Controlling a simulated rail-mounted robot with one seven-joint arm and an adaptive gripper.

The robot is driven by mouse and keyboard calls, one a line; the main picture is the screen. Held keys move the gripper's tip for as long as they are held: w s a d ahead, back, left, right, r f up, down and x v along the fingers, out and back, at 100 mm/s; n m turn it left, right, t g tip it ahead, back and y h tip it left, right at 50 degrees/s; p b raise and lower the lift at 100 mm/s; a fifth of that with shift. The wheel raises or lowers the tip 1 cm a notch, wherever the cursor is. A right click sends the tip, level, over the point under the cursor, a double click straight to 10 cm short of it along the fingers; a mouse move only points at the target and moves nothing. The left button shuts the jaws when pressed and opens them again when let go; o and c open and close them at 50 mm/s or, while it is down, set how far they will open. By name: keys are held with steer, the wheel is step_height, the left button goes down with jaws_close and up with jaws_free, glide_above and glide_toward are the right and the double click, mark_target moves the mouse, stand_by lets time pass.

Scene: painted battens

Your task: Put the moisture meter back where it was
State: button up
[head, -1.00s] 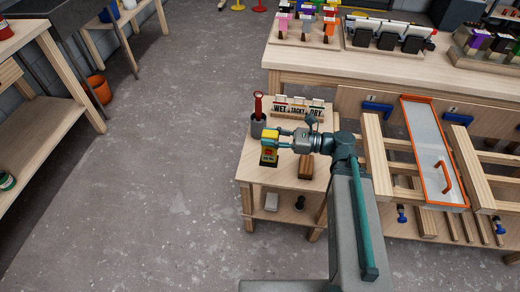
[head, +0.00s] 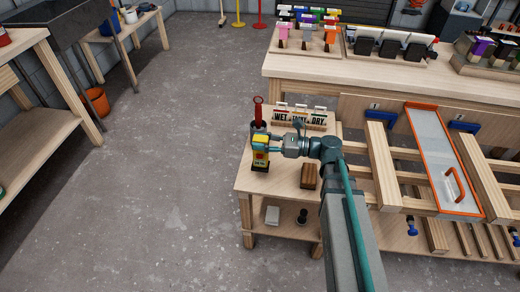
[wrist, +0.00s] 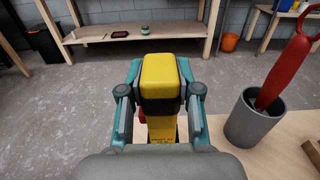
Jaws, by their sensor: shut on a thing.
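The moisture meter (head: 260,156) is yellow with a dark lower part and a label. It is upright over the left side of the small wooden side table (head: 280,181), just in front of the grey cup. My gripper (head: 260,145) is shut on its upper part. In the wrist view the meter's yellow head with a black band (wrist: 159,78) sits between the fingers of my gripper (wrist: 160,100), and a yellow face with small print shows below. The meter's lower end is hidden there. I cannot tell whether it touches the table.
The grey cup (wrist: 250,122) with a red-handled tool (wrist: 285,72) stands close to the right in the wrist view. A WET/TACKY/DRY sample rack (head: 303,118) is behind. A wooden block (head: 308,176) stands to the right. The table's front left corner is bare.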

steer(key=shift+w+a+f, duration=0.1)
steer(key=shift+w+f, duration=0.1)
steer(key=shift+f, duration=0.85)
steer(key=shift+w+a+f, duration=0.1)
steer(key=shift+w+f, duration=0.1)
steer(key=shift+f, duration=1)
steer(key=o, duration=1)
steer(key=shift+c, duration=0.2)
steer(key=shift+r, duration=0.2)
steer(key=s+d, duration=0.2)
steer(key=d, duration=1)
